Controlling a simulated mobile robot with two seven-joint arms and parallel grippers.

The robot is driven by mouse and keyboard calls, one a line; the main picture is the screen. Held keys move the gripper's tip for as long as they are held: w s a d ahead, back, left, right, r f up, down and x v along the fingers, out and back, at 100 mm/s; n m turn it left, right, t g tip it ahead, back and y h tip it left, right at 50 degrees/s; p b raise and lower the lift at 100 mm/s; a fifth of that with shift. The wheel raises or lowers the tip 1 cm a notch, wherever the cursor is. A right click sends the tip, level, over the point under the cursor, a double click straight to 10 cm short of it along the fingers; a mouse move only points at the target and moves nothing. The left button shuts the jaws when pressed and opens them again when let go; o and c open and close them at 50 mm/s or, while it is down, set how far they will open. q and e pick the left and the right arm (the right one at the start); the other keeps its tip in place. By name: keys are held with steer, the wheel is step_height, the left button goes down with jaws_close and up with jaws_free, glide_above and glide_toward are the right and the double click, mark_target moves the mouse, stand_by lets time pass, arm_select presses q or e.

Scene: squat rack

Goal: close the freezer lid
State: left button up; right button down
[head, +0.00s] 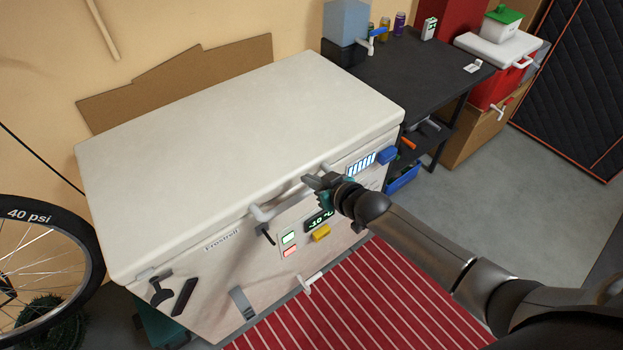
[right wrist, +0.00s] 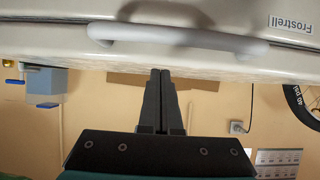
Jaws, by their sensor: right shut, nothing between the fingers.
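The white chest freezer (head: 225,262) stands against the wall, its front bearing a Frostrell label. Its lid (head: 240,140) lies down across the top, with only a thin dark seam showing below its front edge. The lid handle (head: 275,205) runs along the front edge; it also shows in the right wrist view (right wrist: 180,38). My right gripper (head: 312,182) is shut and empty at the lid's front edge, by the right end of the handle. In the right wrist view its fingers (right wrist: 160,76) point toward the lid, not around the handle. Whether they touch it is unclear. My left gripper is out of view.
A black table (head: 415,65) with cans and a blue container (head: 346,22) stands right of the freezer. A bicycle wheel (head: 50,265) is at the left. A red striped mat (head: 370,300) lies on the floor in front. Flat cardboard (head: 180,85) leans behind.

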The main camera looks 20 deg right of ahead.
arm_select(q)
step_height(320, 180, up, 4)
steer(key=p, duration=0.3)
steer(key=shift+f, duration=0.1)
arm_select(e)
steer(key=v, duration=1)
steer(key=shift+r, duration=0.35)
